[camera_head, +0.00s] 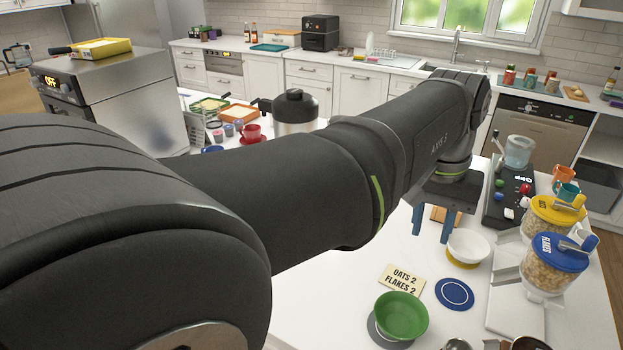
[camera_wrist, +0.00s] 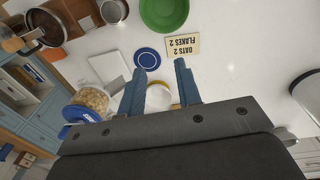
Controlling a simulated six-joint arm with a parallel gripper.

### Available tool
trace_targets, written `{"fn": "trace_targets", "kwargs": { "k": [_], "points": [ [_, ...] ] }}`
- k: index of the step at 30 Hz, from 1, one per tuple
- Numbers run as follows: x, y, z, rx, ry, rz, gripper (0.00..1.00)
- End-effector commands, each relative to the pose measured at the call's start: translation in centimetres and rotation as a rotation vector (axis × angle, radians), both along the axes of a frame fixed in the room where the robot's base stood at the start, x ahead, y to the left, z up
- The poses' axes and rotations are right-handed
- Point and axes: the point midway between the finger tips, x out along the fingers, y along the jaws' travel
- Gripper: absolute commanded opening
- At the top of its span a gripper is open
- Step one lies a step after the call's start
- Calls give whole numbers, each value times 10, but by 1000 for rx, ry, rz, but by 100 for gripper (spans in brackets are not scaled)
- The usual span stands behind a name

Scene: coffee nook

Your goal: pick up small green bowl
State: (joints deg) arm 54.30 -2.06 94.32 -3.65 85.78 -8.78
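The small green bowl (camera_head: 400,316) sits upright and looks empty on a grey round mat (camera_head: 377,333), near the front of the white counter. It also shows at the top edge of the wrist view (camera_wrist: 164,14), partly cut off. My gripper (camera_head: 431,238) points down, its two blue fingers apart with nothing between them. It is farther back than the green bowl, close to a white bowl (camera_head: 468,244) on a yellow mat. In the wrist view my gripper (camera_wrist: 160,66) is also open, its fingertips short of the green bowl.
A sign reading "OATS 2 FLAKES 2" (camera_head: 402,279) and a blue round mat (camera_head: 454,293) lie beside the green bowl. Cereal jars with yellow (camera_head: 556,210) and blue (camera_head: 560,252) lids stand at right. A kettle-like pot (camera_head: 295,110) stands behind my arm.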

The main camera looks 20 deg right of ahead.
Motion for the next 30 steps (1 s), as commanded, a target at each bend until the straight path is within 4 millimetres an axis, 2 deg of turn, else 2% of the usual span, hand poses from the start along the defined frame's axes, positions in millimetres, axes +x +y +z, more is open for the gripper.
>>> {"fn": "trace_targets", "kwargs": {
  "k": [8, 11, 18, 24, 30],
  "points": [
    [5, 7, -4, -5, 18, 15, 31],
    [14, 21, -13, -20, 57, 41, 31],
    [38, 68, -39, -115, 179, 135, 31],
    [50, 103, -57, -226, 249, 219, 31],
    [56, 123, -66, -312, 275, 273, 31]
  ]
}}
